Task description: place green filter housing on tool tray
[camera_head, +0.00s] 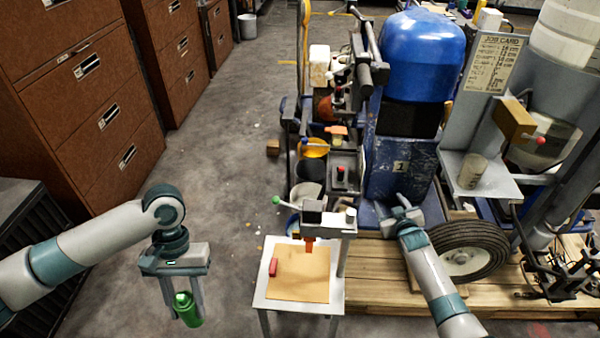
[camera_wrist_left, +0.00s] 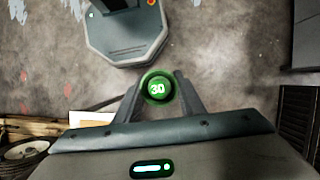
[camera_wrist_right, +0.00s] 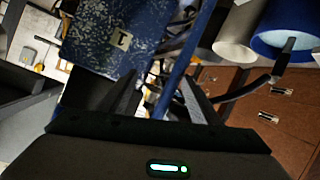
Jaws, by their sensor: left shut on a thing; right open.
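The green filter housing (camera_head: 187,308) is a small green cylinder, hanging upright between the fingers of my left gripper (camera_head: 186,300) at the lower left of the head view, over the floor. In the left wrist view its round green top (camera_wrist_left: 158,88) reads "30" and sits between the shut fingers. My right gripper (camera_head: 403,208) is open and empty, in front of the blue machine base. No tray is labelled; a grey shelf (camera_head: 500,188) holding a beige can is at the right, and a small white table (camera_head: 258,299) stands in the middle, so I cannot tell which is the tool tray.
A wooden pallet (camera_head: 378,290) and a black tyre (camera_head: 470,250) lie to the right. Brown cabinets (camera_head: 100,130) line the left. Floor between is clear.

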